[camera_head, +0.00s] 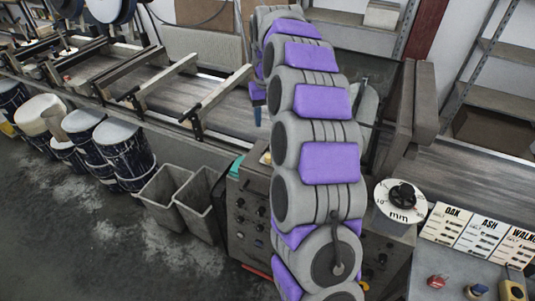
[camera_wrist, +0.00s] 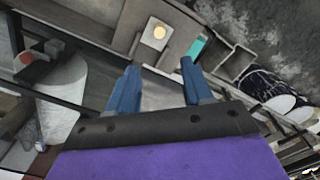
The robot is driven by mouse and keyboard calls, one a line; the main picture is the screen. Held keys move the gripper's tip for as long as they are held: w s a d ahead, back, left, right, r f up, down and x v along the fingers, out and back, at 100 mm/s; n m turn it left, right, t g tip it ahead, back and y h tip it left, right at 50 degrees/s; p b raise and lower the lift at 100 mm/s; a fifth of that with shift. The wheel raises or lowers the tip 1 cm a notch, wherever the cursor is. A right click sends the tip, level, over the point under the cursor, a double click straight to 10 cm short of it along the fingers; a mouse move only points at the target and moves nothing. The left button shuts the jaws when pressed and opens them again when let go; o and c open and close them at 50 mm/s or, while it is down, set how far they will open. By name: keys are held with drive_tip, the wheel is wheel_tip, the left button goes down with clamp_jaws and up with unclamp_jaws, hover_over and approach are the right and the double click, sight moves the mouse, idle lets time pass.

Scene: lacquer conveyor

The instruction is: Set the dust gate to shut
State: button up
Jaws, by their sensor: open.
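I cannot pick out the dust gate for certain. In the wrist view, a pale grey cylinder (camera_wrist: 62,98) stands at the left with a small red part (camera_wrist: 25,58) near its top; whether these belong to the gate is unclear. My gripper (camera_wrist: 156,78) is open and empty, its two blue fingers apart above the conveyor machine. In the head view my grey and purple arm covers the middle of the machine, and only a bit of blue finger (camera_head: 257,113) shows at its left edge. A grey rounded part (camera_head: 366,108) is partly hidden behind my arm.
A round mm dial with a black knob (camera_head: 402,195) and wood cards (camera_head: 483,234) are at the right, with coloured buttons (camera_head: 476,290) below. Grey bins (camera_head: 163,195) and paint-stained buckets (camera_head: 123,150) stand at the left. The floor (camera_head: 80,235) is clear at lower left.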

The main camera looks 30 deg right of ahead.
sight(268, 155)
wheel_tip(268, 155, down, 15)
drive_tip(key=b, duration=0.2)
drive_tip(key=shift+s+f+b, duration=0.1)
drive_tip(key=shift+f+b, duration=0.1)
drive_tip(key=shift+b, duration=0.1)
clamp_jaws()
idle(0.4)
